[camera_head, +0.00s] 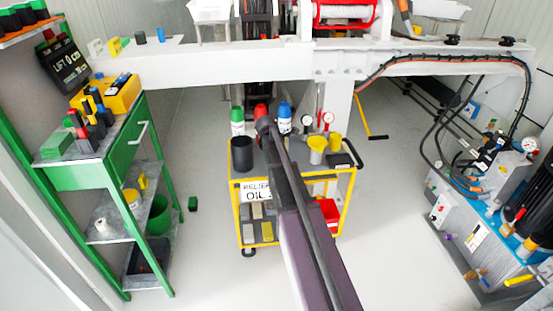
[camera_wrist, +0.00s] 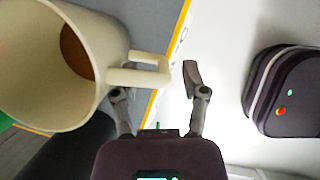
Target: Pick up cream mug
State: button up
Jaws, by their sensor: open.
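The cream mug (camera_wrist: 108,38) fills the left of the wrist view, its open mouth towards the camera and a brown area inside. Its squared handle (camera_wrist: 143,76) points right, towards the space between my fingers. My gripper (camera_wrist: 157,82) is open, with the left fingertip partly behind the handle and the right finger clear of it. I cannot tell whether the left finger touches the handle. In the head view my arm covers the middle of the yellow cart (camera_head: 348,190). I cannot make out my fingers or surely identify the cream mug there.
On the cart stand a black container (camera_head: 242,154), green (camera_head: 237,121) and blue (camera_head: 285,118) bottles, and yellow cups (camera_head: 317,149). A green shelf unit (camera_head: 122,150) stands left; blue-grey hose equipment (camera_head: 470,215) stands right. Open floor (camera_head: 390,240) lies between.

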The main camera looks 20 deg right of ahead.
jog(key=shift+b+x, duration=0.6)
jog(key=shift+x, duration=0.35)
grip_shut()
